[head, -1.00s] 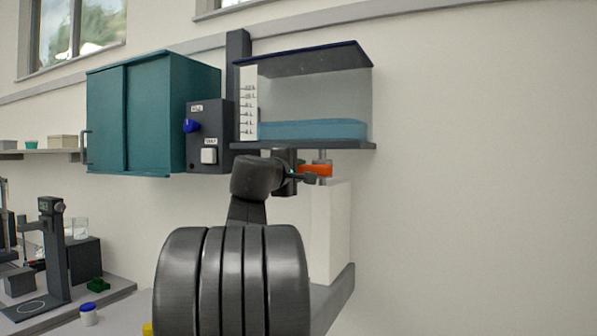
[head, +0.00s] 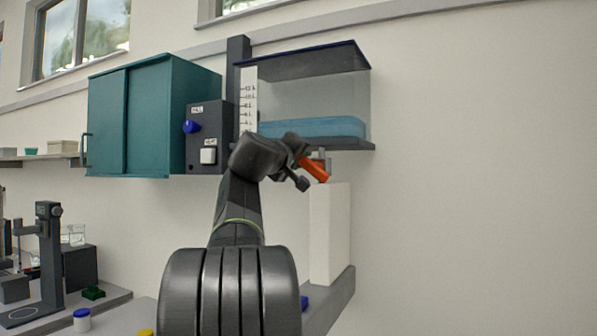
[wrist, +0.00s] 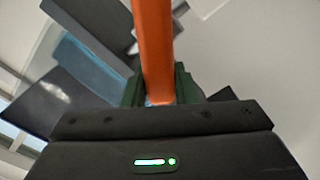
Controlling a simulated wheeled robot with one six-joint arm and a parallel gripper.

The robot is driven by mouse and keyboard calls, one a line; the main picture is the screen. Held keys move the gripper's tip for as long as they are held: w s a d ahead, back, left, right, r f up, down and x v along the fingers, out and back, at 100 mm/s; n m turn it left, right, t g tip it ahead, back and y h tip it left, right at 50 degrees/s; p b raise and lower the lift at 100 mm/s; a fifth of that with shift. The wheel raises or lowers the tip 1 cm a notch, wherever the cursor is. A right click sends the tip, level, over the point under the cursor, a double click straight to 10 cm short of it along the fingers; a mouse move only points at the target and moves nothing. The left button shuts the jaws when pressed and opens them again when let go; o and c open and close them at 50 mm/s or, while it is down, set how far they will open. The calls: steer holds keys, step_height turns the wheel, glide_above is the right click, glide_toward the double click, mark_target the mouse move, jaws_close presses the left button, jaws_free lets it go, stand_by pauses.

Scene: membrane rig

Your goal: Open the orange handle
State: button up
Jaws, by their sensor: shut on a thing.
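The orange handle (head: 314,169) is under the clear tank at the centre right of the head view. It slants down to the right. In the wrist view the orange handle (wrist: 153,45) runs up from between my green-tipped jaws. My gripper (wrist: 160,88) is shut on it. In the head view my gripper (head: 301,165) is at the handle's left, partly hidden by my own wrist. The valve body behind the handle is mostly hidden.
The clear tank (head: 345,100) holds blue liquid above the handle. A tall white container (head: 330,235) stands just below it. A dark control box (head: 208,130) and a teal cabinet (head: 150,115) are at the left. Space to the right is clear wall.

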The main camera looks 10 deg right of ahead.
steer(key=m+b, duration=0.1)
steer(key=m, duration=0.2)
steer(key=d+m+b, duration=0.1)
steer(key=m, duration=0.1)
steer(key=shift+s+r+m+b, duration=0.3)
steer(key=shift+b, duration=0.05)
steer(key=shift+s+d+r+m+b, duration=0.1)
steer(key=shift+d+m+b, duration=0.15)
steer(key=shift+m, duration=0.5)
steer(key=shift+s+d+r+m+b, duration=0.15)
steer(key=shift+m+b, duration=0.15)
steer(key=shift+m, duration=0.4)
steer(key=shift+s+d+f+m+b, duration=0.15)
steer(key=shift+m+b, duration=0.1)
steer(key=shift+m, duration=0.5)
steer(key=shift+r, duration=0.1)
steer(key=o, duration=1)
steer(key=shift+r, duration=0.1)
steer(key=shift+s, duration=0.1)
steer(key=b+v, duration=0.3)
steer(key=v, duration=1)
steer(key=shift+s+a+b, duration=0.25)
steer(key=shift+b, duration=0.15)
steer(key=shift+w, duration=0.1)
